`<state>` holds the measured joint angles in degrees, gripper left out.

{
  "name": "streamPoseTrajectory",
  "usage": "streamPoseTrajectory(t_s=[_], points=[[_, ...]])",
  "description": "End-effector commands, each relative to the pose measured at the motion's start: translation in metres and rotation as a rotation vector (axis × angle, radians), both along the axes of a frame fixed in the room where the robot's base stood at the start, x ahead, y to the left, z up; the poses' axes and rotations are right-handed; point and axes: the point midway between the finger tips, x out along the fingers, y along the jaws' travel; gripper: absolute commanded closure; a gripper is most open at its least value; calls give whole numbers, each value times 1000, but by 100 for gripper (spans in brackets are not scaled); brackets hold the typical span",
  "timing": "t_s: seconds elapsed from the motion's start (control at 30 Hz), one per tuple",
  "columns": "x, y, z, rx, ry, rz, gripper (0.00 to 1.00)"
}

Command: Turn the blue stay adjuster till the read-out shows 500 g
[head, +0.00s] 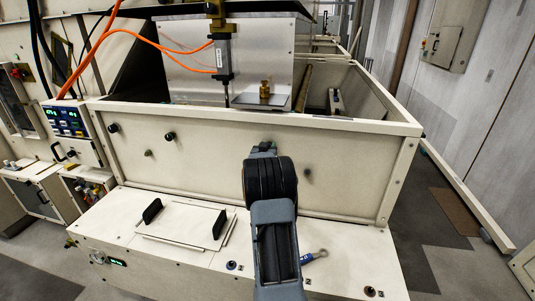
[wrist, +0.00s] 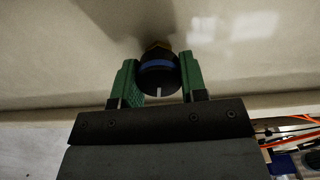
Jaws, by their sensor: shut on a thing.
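The blue stay adjuster (wrist: 158,72) is a black knob with a blue band and a white mark, on a brass base against the cream panel. In the wrist view its mark points down the picture. My gripper (wrist: 158,82) has its green fingers on both sides of the knob, shut on it. In the head view my gripper (head: 263,149) is at the panel front, and my arm hides the adjuster. A read-out (head: 70,121) with lit digits on a blue screen stands at the left; its digits are too small to read surely.
Other black knobs (head: 170,136) and a small brass one (head: 148,154) sit on the panel left of my gripper. A brass weight (head: 264,88) stands on a metal plate behind the panel.

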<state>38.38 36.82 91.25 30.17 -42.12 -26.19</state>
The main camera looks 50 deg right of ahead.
Motion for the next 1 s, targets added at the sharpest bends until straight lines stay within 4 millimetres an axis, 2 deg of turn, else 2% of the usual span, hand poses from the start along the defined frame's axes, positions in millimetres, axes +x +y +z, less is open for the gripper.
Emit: streamPoseTrajectory(t_s=[0.03,0.5,1.0], points=[[0,0,-7,16,-33,-1,84],[-1,-1,-4,191,-312,-1,84],[-2,-1,-1,257,-413,-2,84]])
